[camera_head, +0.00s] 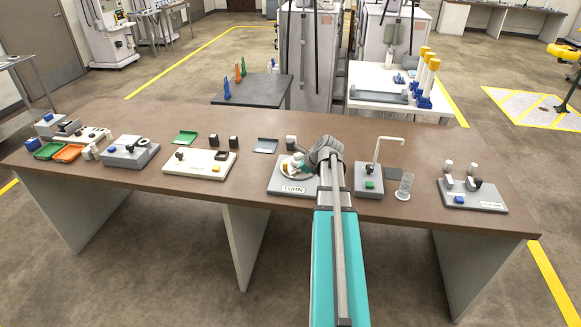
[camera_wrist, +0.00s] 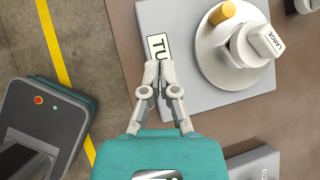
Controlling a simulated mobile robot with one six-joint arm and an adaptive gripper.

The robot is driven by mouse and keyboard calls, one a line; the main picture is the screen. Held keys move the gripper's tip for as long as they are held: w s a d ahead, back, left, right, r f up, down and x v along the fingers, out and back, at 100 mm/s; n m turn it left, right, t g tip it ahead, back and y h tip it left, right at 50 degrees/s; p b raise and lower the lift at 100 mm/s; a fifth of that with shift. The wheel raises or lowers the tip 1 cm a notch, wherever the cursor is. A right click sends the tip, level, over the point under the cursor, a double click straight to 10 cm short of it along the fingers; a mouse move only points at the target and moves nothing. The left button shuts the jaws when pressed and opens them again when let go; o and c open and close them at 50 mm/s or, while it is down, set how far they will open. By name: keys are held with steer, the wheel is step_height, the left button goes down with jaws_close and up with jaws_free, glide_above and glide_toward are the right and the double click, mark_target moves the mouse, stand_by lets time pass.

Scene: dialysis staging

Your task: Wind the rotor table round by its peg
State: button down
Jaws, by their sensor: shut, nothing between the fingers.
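The rotor table is a pale round disc (camera_wrist: 208,58) on a grey plate labelled TURN (camera_wrist: 190,15). An orange-yellow peg (camera_wrist: 221,14) stands near its rim. A white block labelled LARGE (camera_wrist: 266,40) sits on top of a hub at the disc's middle. In the wrist view my gripper (camera_wrist: 155,68) is shut and empty, its fingertips over the TURN label, left of the disc and apart from the peg. In the head view the TURN plate (camera_head: 276,188) stands at the table's front middle, and my gripper and wrist partly hide the disc.
Right of the plate is a grey block with a green button and bent pipe (camera_head: 368,182), then a clear cylinder (camera_head: 404,186). A white board (camera_head: 200,163) stands to the left, a grey fixture (camera_head: 474,194) at far right.

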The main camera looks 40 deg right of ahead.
mark_target(287, 169)
steer(key=s+d+r+m+t, duration=0.1)
steer(key=s+d+m, duration=0.1)
steer(key=d+m, duration=0.2)
steer(key=d, duration=0.3)
steer(key=shift+d+r+m+h, duration=0.2)
steer(key=shift+r+m+h, duration=0.1)
steer(key=shift+h, duration=0.1)
steer(key=shift+f, duration=0.15)
steer(key=b+x, duration=0.7)
steer(key=x, duration=0.2)
steer(key=shift+w+f, duration=0.2)
steer(key=shift+w, duration=0.15)
steer(key=w, duration=0.3)
steer(key=shift+a+r, duration=0.1)
steer(key=shift+a, duration=0.25)
steer(key=shift+w+a, duration=0.15)
steer(key=shift+w, duration=0.4)
